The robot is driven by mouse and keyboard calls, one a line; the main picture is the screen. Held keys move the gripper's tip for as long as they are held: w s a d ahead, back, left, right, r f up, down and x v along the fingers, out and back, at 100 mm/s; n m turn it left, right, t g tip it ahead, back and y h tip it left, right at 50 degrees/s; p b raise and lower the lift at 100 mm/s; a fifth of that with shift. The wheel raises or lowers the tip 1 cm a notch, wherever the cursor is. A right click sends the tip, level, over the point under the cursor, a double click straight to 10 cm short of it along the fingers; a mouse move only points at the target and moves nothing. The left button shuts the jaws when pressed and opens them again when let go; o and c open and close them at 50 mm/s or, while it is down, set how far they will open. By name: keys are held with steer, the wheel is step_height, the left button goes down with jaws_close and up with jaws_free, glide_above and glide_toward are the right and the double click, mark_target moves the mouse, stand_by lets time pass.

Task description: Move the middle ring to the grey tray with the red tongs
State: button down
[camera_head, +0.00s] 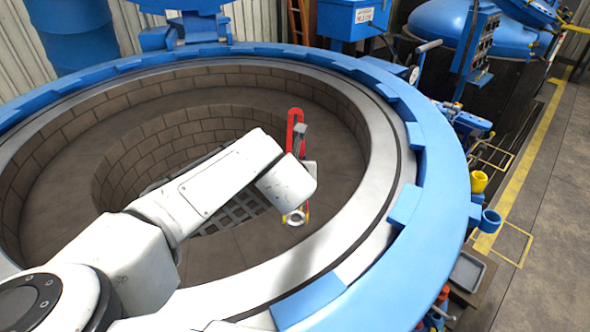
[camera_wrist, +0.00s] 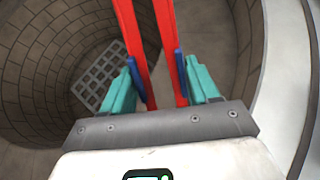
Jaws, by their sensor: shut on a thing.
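My gripper (camera_wrist: 158,82), with teal fingers and blue pads, is shut on the red tongs (camera_head: 293,122). The pads press on the outer sides of the two red legs in the wrist view (camera_wrist: 168,38). In the head view the tongs' red loop stands above my gripper, and their lower part is mostly hidden by my wrist. A small silver ring (camera_head: 296,217) shows at the tongs' lower end, over the pit; I cannot tell from here how firmly it is gripped. The grey tray (camera_head: 466,271) is at the lower right, outside the furnace rim, and looks empty.
The round brick pit has a grate (camera_head: 232,212) at its bottom and a raised blue rim (camera_head: 440,180) between pit and tray. A yellow cup (camera_head: 479,181) and a blue cup (camera_head: 490,221) stand outside the rim. Red and blue items (camera_head: 438,310) lie near the tray.

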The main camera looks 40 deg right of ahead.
step_height(320, 180, up, 5)
steer(key=shift+r+p, duration=0.1)
steer(key=shift+p, duration=0.4)
steer(key=shift+d, duration=0.15)
